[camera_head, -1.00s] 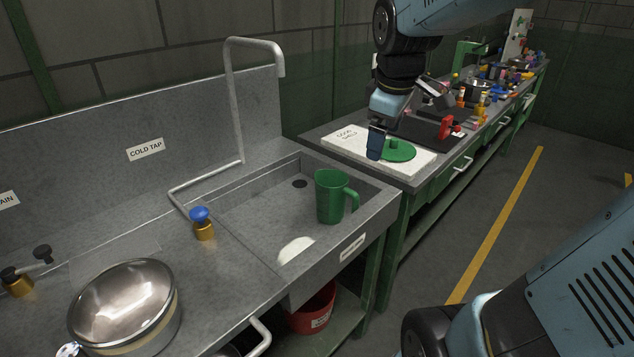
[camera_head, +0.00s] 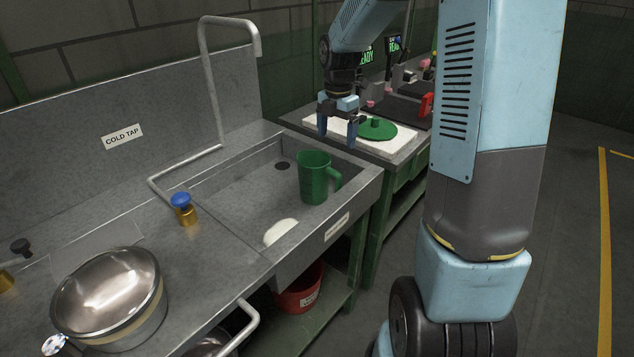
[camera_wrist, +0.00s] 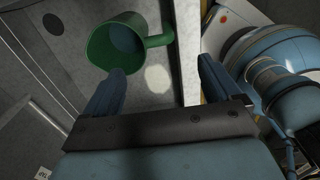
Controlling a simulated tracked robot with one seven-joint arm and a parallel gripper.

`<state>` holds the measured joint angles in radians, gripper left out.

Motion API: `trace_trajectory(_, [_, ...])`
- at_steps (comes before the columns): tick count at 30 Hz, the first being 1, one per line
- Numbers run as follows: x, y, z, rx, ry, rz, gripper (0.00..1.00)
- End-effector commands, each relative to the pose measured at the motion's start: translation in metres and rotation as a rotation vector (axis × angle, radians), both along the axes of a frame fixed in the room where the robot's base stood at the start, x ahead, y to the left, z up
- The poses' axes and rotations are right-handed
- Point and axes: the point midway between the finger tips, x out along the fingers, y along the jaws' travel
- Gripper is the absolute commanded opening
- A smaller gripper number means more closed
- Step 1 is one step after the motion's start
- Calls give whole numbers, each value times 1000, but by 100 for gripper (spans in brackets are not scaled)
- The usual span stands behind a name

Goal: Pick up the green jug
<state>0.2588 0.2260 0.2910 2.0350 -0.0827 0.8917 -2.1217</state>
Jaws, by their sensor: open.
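The green jug (camera_head: 314,178) stands upright in the grey sink basin, its handle to the right in the head view. In the wrist view the jug (camera_wrist: 101,50) shows from above at the upper left, its handle pointing right. My gripper (camera_head: 337,140) is open and empty, above and slightly behind the jug, near the sink's far right edge.
A tall grey tap pipe (camera_head: 209,85) rises behind the basin. A blue-knobbed brass valve (camera_head: 184,208) and a lidded metal pot (camera_head: 108,295) stand left on the counter. A white board with a green lid (camera_head: 372,131) lies beyond the sink. A red bucket (camera_head: 300,290) sits below.

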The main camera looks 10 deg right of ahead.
Motion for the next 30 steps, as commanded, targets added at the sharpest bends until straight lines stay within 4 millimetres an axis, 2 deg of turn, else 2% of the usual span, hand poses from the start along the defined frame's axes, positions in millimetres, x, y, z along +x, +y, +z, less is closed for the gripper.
trace_trajectory(12, [-1, 1, -66, 0, 3, 3, 90])
trace_trajectory(22, [-1, 1, -89, 0, 2, 3, 90])
trace_trajectory(30, [-2, 4, -124, 0, 1, 2, 90])
